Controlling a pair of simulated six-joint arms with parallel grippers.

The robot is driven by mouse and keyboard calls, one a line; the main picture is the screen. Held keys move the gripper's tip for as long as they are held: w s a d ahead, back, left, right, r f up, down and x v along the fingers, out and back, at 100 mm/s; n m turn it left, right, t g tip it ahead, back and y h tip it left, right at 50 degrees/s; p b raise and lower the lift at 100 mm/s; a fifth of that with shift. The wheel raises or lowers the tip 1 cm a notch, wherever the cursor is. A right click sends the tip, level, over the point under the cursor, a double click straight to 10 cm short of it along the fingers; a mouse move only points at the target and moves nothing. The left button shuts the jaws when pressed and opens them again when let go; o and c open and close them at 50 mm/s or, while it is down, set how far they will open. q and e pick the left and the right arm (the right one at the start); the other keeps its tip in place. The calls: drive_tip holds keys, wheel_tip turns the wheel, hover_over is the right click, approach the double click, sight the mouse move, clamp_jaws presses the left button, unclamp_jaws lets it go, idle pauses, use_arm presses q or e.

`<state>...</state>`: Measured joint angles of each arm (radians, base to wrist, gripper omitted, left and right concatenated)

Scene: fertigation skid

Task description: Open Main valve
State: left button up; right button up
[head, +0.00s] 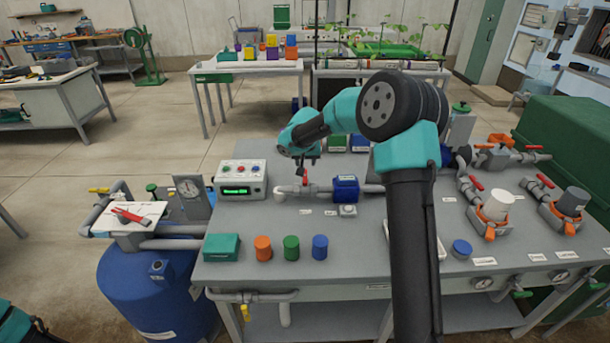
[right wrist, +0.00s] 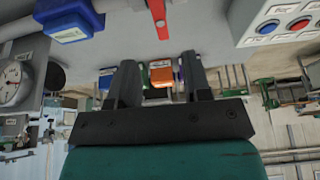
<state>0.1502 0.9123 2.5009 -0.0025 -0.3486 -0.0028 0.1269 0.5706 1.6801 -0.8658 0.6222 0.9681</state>
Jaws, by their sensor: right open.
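A red valve handle (head: 305,179) stands on the grey pipe (head: 325,189) between the control box and a blue block. I cannot read its label, so I cannot tell by name whether it is the main valve. My right gripper (head: 304,168) is just above and behind this handle. In the right wrist view the gripper (right wrist: 158,65) is open with nothing between its fingers. The red handle (right wrist: 157,18) lies just beyond the fingertips there, roughly in line with the gap. It does not appear gripped. My left gripper is not in view.
The control box (head: 241,179) stands left of the pipe and the blue block (head: 346,188) right of it. Colored cylinders, including an orange one (head: 263,248), stand along the front.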

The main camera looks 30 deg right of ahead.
sight(305, 176)
drive_tip(key=x, duration=0.9)
drive_tip(key=shift+w+f, duration=0.2)
drive_tip(key=shift+f, duration=0.1)
drive_tip(key=shift+c, duration=0.3)
clamp_jaws()
